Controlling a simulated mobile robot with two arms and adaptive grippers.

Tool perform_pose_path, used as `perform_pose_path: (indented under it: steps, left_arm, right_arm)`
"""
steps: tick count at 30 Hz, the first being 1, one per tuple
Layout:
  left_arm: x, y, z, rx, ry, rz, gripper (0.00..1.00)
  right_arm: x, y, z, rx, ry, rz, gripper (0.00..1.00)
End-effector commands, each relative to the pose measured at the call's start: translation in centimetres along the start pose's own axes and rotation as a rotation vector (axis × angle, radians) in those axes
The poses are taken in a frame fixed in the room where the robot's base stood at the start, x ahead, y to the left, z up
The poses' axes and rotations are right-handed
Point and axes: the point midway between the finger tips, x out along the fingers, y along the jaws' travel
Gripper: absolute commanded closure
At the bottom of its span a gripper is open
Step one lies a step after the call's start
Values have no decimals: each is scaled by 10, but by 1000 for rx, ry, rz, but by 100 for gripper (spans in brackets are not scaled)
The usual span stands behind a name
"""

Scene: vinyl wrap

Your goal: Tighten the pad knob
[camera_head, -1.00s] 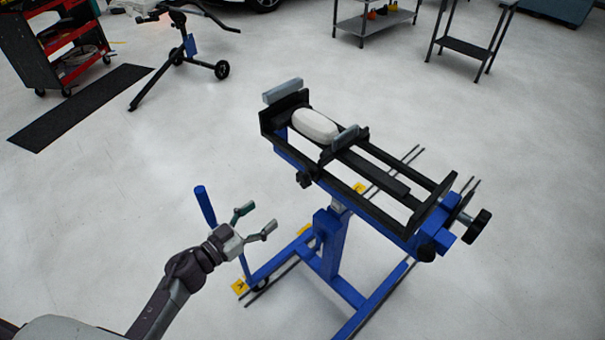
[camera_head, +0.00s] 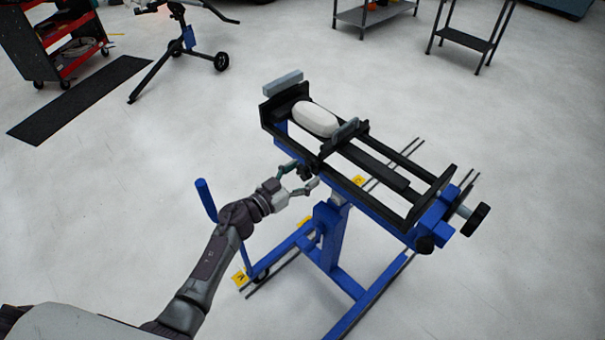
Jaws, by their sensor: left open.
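A blue and black clamping stand (camera_head: 331,238) stands at the middle right, holding a white rounded block (camera_head: 315,119) between two grey pads. The front grey pad (camera_head: 345,130) sits on a black crossbar. A small black knob (camera_head: 305,172) is on the stand's near left side, below that pad. My left gripper (camera_head: 304,178) is open, with its fingers at this small knob, one on either side of it in the picture. I cannot tell whether they touch it. My right gripper is not in view.
A blue handle (camera_head: 205,199) rises left of my left arm. A red tool cart (camera_head: 55,45) and dark mat (camera_head: 80,98) are far left. Floor between is clear.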

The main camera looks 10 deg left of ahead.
Motion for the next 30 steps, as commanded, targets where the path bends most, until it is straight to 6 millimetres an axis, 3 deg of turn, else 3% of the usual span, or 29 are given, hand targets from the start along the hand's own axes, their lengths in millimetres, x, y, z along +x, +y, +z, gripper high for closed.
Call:
perform_pose_path:
  steps: [9,20,30]
  left_arm:
    - [3,0,0,0,-1,0,26]
    - [2,0,0,0,-1,-1,84]
    - [2,-1,0,46,-1,-1,86]
  right_arm:
    - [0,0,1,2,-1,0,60]
    - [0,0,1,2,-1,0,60]
    - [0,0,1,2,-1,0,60]
